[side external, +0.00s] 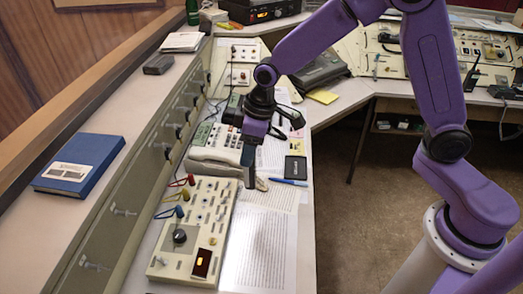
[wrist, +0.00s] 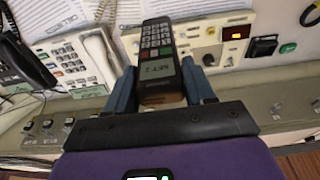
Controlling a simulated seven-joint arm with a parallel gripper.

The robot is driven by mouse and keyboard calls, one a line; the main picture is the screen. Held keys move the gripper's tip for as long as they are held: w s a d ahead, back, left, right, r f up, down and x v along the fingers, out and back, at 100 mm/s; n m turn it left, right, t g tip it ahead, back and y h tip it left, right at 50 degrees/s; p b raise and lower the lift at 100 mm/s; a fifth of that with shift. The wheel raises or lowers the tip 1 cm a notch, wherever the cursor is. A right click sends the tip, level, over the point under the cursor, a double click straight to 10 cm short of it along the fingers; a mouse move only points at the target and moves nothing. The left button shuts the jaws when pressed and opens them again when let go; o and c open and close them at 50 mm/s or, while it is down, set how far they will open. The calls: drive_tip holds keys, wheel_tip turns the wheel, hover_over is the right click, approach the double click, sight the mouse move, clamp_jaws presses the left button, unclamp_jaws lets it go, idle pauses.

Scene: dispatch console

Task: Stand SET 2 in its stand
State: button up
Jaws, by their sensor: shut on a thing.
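My gripper (wrist: 161,88) is shut on a dark handset (wrist: 158,50) with a keypad and a small lit screen; I take it to be SET 2, though the screen text is hard to read. The handset sits between the two blue fingers, keypad facing the wrist camera. In the side view my gripper (side external: 249,165) points down above the desk, near the beige desk phone (side external: 213,161) and the switch panel. The handset is only a small dark shape there. I cannot pick out its stand for sure in either view.
A cream switch panel (side external: 208,215) with coloured cables lies in front of the phone. Printed papers (side external: 262,240), a black wallet-like item (side external: 296,168) and a blue pen (side external: 288,182) lie to the right. A blue book (side external: 78,165) rests on the raised ledge at left.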

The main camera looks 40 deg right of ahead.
drive_tip(key=s+a, duration=0.3)
drive_tip(key=a, duration=0.9)
drive_tip(key=s+a, duration=0.3)
drive_tip(key=a, duration=0.8)
drive_tip(key=s+a, duration=0.3)
drive_tip(key=a, duration=0.9)
drive_tip(key=s+d+x, duration=0.1)
drive_tip(key=x, duration=0.8)
drive_tip(key=shift+d+f, duration=0.15)
drive_tip(key=shift+f, duration=0.1)
drive_tip(key=shift+x, duration=1.2)
idle(1.1)
drive_tip(key=o, duration=1.6)
drive_tip(key=shift+s+d+f, duration=0.15)
drive_tip(key=shift+s+d, duration=0.1)
drive_tip(key=shift+c, duration=0.2)
